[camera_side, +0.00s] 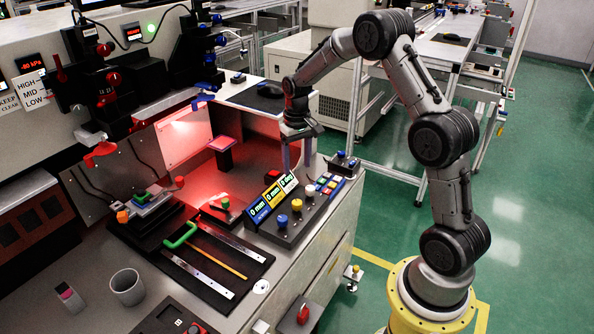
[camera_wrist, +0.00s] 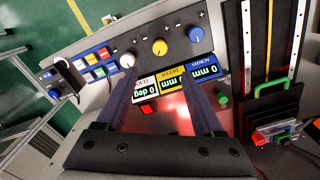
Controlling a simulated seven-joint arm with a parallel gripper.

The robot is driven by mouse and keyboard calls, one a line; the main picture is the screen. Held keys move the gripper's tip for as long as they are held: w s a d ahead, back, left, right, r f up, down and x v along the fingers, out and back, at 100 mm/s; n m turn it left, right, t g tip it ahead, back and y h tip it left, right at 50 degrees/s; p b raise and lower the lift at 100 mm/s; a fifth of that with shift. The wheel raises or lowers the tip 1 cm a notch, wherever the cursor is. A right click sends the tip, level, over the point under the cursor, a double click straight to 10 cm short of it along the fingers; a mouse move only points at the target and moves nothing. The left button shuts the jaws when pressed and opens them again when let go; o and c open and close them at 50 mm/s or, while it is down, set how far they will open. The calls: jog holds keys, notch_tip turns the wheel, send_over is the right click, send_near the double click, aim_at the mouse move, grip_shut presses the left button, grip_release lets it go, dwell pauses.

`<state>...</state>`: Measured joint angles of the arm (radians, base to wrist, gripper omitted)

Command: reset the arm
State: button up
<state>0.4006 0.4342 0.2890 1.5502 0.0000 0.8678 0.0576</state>
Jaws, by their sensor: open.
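My gripper (camera_side: 297,168) hangs from my arm, pointing down, above the right part of the control panel (camera_side: 290,238). Its two fingers are apart with nothing between them; they also show in the wrist view (camera_wrist: 157,68). The panel carries a blue knob (camera_wrist: 196,34), a yellow knob (camera_wrist: 160,47) and a white knob (camera_wrist: 127,60). The white knob appears close to one fingertip; I cannot tell if they touch. Three displays stand by the knobs: a blue one (camera_wrist: 204,68) and a yellow one (camera_wrist: 173,78) read 0 mm, and a white one (camera_wrist: 145,88) reads 0 deg.
Colored buttons (camera_wrist: 95,66) lie beside the knobs. A black plate (camera_side: 215,255) holds metal strips and a green handle (camera_side: 180,236). A red-lit stage (camera_side: 222,144) stands behind. A grey cup (camera_side: 127,287) is at the front left. Green floor is open at right.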

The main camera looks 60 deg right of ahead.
jog(key=shift+r, duration=0.1)
jog(key=a+r+n+t, duration=0.15)
jog(key=a+r, duration=0.45)
jog(key=r, duration=0.6)
jog(key=s+a+r+n+t, duration=0.1)
jog(key=s+a+r+t, duration=0.2)
jog(key=s+a+r, duration=0.4)
jog(key=s+a+r+n+t, duration=0.1)
jog(key=s+a+r, duration=0.1)
jog(key=s, duration=0.3)
jog(key=s+a+r+n, duration=0.1)
jog(key=s+a+r, duration=0.1)
jog(key=s, duration=0.3)
jog(key=s+a+f, duration=0.1)
jog(key=s+f, duration=0.5)
jog(key=s, duration=0.3)
jog(key=shift+n, duration=0.35)
